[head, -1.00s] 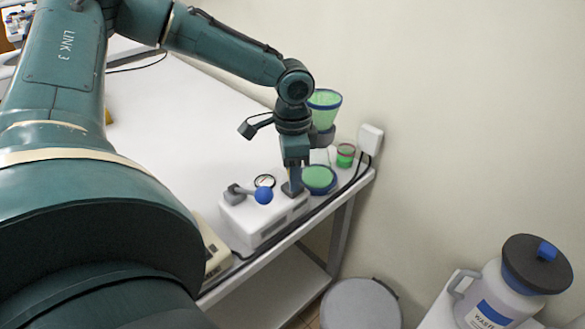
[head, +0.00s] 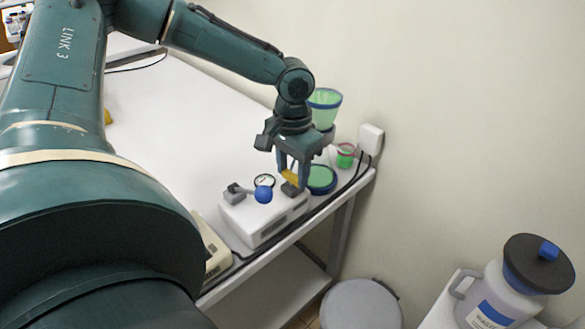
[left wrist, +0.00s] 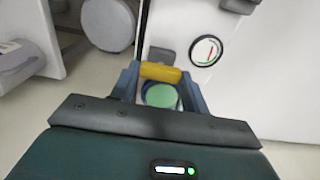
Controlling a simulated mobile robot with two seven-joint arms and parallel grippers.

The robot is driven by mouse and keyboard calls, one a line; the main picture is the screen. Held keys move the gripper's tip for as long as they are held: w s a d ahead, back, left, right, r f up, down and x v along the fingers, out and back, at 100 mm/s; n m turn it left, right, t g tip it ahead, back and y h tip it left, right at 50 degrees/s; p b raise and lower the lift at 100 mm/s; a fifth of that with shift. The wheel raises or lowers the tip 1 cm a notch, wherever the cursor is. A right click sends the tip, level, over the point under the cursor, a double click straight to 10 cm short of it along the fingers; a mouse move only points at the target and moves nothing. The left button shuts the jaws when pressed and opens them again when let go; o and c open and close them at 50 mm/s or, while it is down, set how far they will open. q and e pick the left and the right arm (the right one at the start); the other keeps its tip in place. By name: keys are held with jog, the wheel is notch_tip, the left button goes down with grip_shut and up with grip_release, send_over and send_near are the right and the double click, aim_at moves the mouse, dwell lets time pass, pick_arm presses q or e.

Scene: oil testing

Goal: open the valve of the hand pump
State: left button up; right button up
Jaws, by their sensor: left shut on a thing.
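The hand pump (head: 262,225) is a white box near the table's front edge, with a round gauge (head: 264,181) and a lever ending in a blue ball (head: 264,195). Its yellow valve handle (head: 291,176) is at the pump's right end. My left gripper (head: 290,180) points down and is shut on the handle, its fingers partly hiding it. In the left wrist view the yellow handle (left wrist: 160,73) lies crosswise between both fingertips (left wrist: 160,79), and the gauge (left wrist: 205,50) shows beside it. My right gripper is not in view.
A green-filled dish with a blue rim (head: 321,180) stands close behind the gripper. A green funnel-shaped vessel (head: 324,100) and a small green cup (head: 345,157) are farther back. A black cable runs along the table edge. The white tabletop (head: 165,125) at left is mostly clear.

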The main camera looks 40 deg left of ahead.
aim_at(293, 175)
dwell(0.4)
pick_arm(q)
jog(key=o, duration=1)
jog(key=shift+r, duration=0.1)
notch_tip(293, 175, up, 13)
dwell(0.4)
